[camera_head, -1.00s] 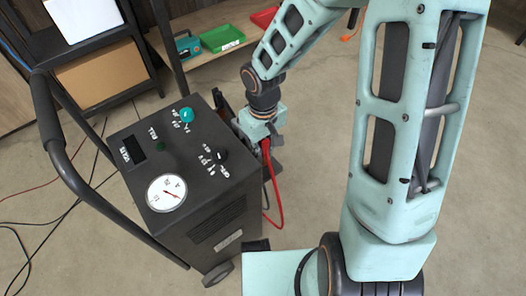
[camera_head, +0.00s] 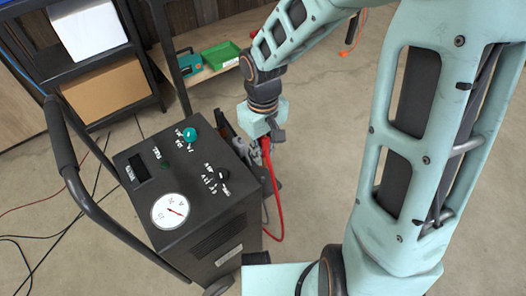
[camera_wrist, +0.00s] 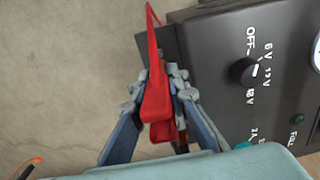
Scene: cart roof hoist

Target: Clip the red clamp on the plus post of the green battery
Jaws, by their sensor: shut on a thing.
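My gripper (camera_wrist: 160,84) is shut on the red clamp (camera_wrist: 157,104), whose handles show between the two fingers in the wrist view. In the head view my gripper (camera_head: 268,146) is beside the right side of the dark charger cart (camera_head: 212,232), and the clamp is mostly hidden there. A red cable (camera_head: 274,190) hangs from it in a loop beside the cart.
The cart's top carries a gauge (camera_head: 170,211), a teal knob (camera_head: 190,134) and a black knob (camera_head: 223,174). A shelf behind holds a green tray (camera_head: 221,56) and a teal case (camera_head: 188,65). Cables lie on the floor at left. Open floor lies right of the cart.

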